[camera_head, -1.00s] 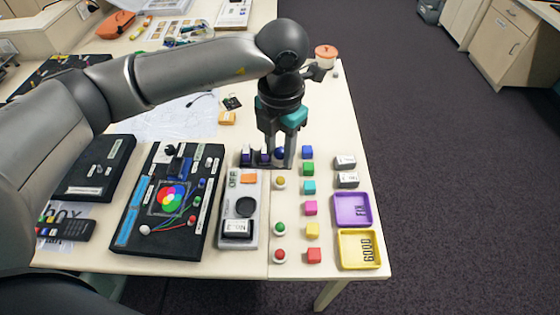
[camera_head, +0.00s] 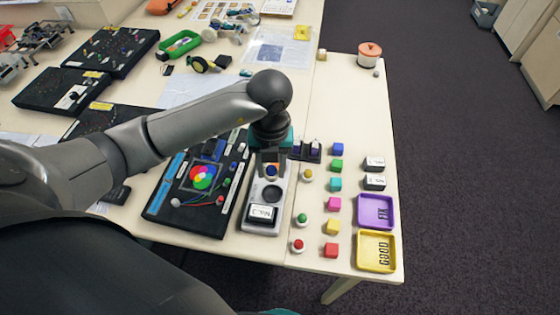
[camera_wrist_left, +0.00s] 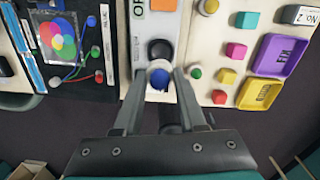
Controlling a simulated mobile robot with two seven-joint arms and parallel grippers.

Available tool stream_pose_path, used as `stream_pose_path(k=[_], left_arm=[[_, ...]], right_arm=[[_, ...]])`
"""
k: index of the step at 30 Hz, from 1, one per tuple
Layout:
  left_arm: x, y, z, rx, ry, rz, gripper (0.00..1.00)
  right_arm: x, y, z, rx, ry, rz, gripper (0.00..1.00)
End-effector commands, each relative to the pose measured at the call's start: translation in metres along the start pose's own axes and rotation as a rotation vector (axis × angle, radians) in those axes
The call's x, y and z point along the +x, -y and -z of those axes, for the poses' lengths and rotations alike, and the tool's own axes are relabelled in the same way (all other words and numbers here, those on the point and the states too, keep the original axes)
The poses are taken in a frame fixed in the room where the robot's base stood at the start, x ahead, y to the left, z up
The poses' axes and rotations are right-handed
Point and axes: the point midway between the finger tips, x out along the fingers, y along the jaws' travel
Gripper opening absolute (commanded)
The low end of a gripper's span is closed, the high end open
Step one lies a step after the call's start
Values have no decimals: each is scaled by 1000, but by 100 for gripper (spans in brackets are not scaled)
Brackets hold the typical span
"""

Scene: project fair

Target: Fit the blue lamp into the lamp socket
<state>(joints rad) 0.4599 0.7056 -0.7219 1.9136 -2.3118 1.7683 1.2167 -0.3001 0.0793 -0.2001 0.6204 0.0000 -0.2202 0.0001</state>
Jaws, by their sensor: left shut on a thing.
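The blue lamp (camera_head: 271,173) is a small blue ball on a pale base. My left gripper (camera_head: 271,167) is shut on it, with one finger on each side. The lamp socket (camera_head: 270,194) is a dark round opening in the grey tester box (camera_head: 251,221). In the head view the lamp appears just behind the socket. In the left wrist view the blue lamp (camera_wrist_left: 159,78) sits between the fingertips, and the dark socket (camera_wrist_left: 160,49) shows beside it, uncovered. The gap between lamp and box is hard to judge. My right gripper is not in view.
Yellow (camera_head: 307,174), green (camera_head: 301,218) and red (camera_head: 298,245) lamps stand right of the box. Beyond them are a column of coloured cubes, a purple tray (camera_head: 361,222) and a yellow tray (camera_head: 361,264). A black board (camera_head: 158,211) lies left. A dark rack (camera_head: 313,158) stands behind.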

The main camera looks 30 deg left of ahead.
Motion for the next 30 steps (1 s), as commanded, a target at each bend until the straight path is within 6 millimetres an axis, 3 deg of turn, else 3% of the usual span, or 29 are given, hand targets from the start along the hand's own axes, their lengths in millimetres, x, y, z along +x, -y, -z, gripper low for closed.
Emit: stream_pose_path(k=[8,22,30], left_arm=[[15,0,0,-2,1,0,0],[60,1,0,0,0,0,0],[70,1,0,0,0,0,0]], right_arm=[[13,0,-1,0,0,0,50],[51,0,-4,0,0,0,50],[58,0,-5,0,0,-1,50]])
